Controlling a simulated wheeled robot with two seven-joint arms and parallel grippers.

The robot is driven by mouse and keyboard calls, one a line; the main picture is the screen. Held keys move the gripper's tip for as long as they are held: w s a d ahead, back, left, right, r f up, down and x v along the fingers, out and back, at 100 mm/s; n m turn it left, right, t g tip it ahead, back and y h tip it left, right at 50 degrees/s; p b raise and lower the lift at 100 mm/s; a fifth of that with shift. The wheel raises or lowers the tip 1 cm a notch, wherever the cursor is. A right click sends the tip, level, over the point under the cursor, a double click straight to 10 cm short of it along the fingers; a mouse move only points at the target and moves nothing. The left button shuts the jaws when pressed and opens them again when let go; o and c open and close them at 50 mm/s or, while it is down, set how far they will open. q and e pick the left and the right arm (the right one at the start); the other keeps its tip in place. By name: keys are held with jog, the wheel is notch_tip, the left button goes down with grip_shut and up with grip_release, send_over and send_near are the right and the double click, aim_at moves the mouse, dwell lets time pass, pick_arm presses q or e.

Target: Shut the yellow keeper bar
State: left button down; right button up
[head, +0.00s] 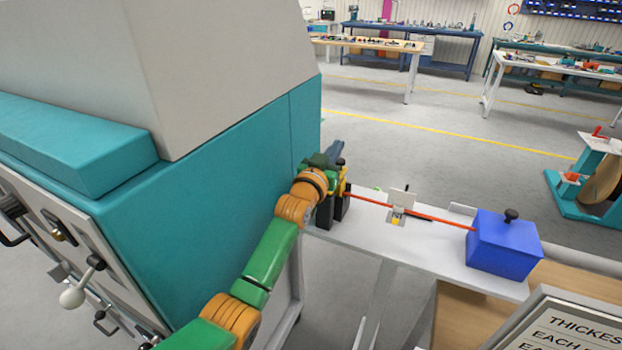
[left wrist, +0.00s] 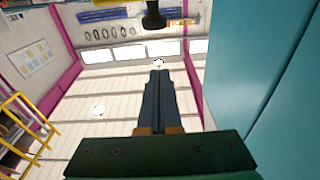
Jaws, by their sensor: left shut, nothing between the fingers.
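The yellow keeper bar (head: 345,183) shows only as a small patch of yellow between two black posts (head: 326,211), at the left end of the white bench. My left gripper (head: 336,147) is right above and beside it, and my wrist hides most of the bar. I cannot tell how far open the bar stands. In the left wrist view the left gripper's fingers (left wrist: 158,95) are together and empty. A black knob (left wrist: 153,16) shows just beyond their tips. My right gripper is in neither view.
A red cable (head: 432,216) runs from the posts past a small bracket (head: 397,212) to a blue box (head: 502,245). A large teal machine (head: 215,190) stands close along my left arm; its teal side also fills the right of the left wrist view (left wrist: 265,70).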

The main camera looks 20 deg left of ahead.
pick_arm(q)
jog(key=shift+w+f+g, duration=0.15)
jog(key=shift+w+g, duration=0.05)
jog(key=shift+g, duration=0.3)
jog(key=shift+w+d+f, duration=0.1)
jog(key=shift+f, duration=0.1)
jog(key=shift+w+f+b, duration=0.45)
jog(key=shift+w+f, duration=0.35)
jog(key=shift+w, duration=0.05)
